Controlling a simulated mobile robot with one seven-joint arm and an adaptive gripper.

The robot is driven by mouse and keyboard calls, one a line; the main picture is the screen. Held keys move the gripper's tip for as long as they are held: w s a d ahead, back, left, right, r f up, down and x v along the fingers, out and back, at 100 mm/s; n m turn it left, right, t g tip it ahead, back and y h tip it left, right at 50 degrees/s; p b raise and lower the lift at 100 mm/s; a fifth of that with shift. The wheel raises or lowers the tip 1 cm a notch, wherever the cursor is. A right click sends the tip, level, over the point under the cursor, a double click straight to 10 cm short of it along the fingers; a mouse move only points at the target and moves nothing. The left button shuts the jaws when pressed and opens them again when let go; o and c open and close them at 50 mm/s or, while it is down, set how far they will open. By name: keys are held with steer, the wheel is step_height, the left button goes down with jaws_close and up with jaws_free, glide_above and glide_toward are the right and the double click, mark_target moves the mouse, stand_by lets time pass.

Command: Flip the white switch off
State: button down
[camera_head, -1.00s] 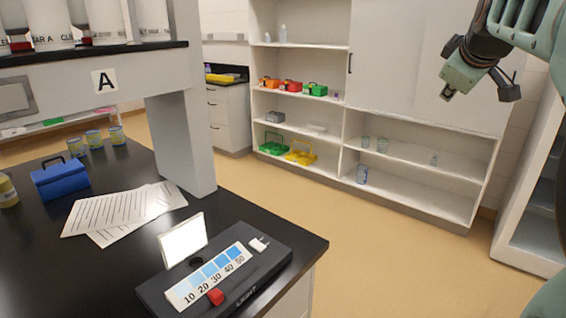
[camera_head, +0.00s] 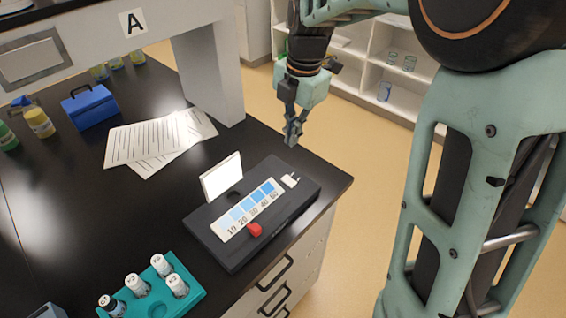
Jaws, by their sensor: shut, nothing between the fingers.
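The white switch (camera_head: 290,180) is small and sits at the right end of a black device (camera_head: 226,256) on the dark bench. Whether it is on or off is too small to tell. The device also has a blue-shaded strip with numbers (camera_head: 247,210), a red knob (camera_head: 254,230) and an upright white panel (camera_head: 221,177). My gripper (camera_head: 292,138) is shut and empty, pointing down. In the picture it is just above the white switch, apart from it.
A teal rack (camera_head: 155,291) with several white-capped vials stands at the front left. Papers (camera_head: 158,138), a blue box (camera_head: 90,106) and a bench post (camera_head: 208,75) are behind the device. The bench's right edge is close to the device.

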mark_target(286, 179)
steer(key=shift+d, duration=0.1)
steer(key=f, duration=0.4)
steer(key=w+a+f+p, duration=0.1)
steer(key=f, duration=0.8)
steer(key=shift+w+a+f, duration=0.15)
steer(key=shift+f, duration=0.35)
steer(key=shift+f+b, duration=0.4)
steer(key=shift+w+a, duration=0.1)
steer(key=shift+w, duration=0.05)
steer(key=shift+r, duration=0.1)
